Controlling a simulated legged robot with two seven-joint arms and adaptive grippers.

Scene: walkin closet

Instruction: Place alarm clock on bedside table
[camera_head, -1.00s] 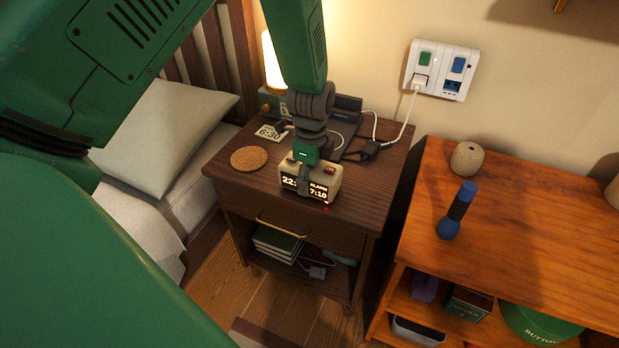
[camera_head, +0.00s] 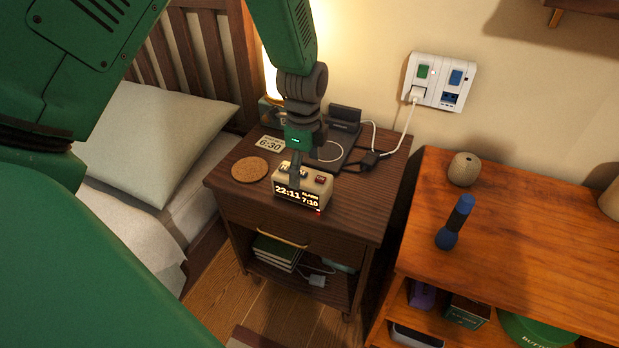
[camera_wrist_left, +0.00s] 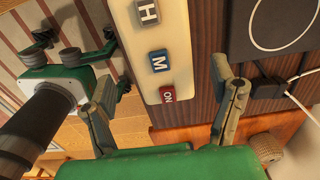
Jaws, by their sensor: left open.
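The cream alarm clock (camera_head: 317,191) sits upright on the dark wooden bedside table (camera_head: 352,207), near its front edge. Its display reads 22:11 and 7:10. My left gripper (camera_head: 297,172) points down over the clock from behind and above. In the left wrist view, the clock (camera_wrist_left: 147,45) shows H, M and ON buttons. There my left gripper's fingers (camera_wrist_left: 165,88) are apart, one on each side of the clock's end. I cannot tell whether they touch it. A green gripper with spread dark fingers, seemingly my right one (camera_wrist_left: 75,60), shows low over the floor.
A cork coaster (camera_head: 250,169), a 6:30 card (camera_head: 269,145) and a dark charging pad (camera_head: 335,150) share the tabletop. A lamp stands behind. A cable runs to the wall outlet (camera_head: 438,80). An orange wooden shelf with a blue flashlight (camera_head: 455,222) stands right.

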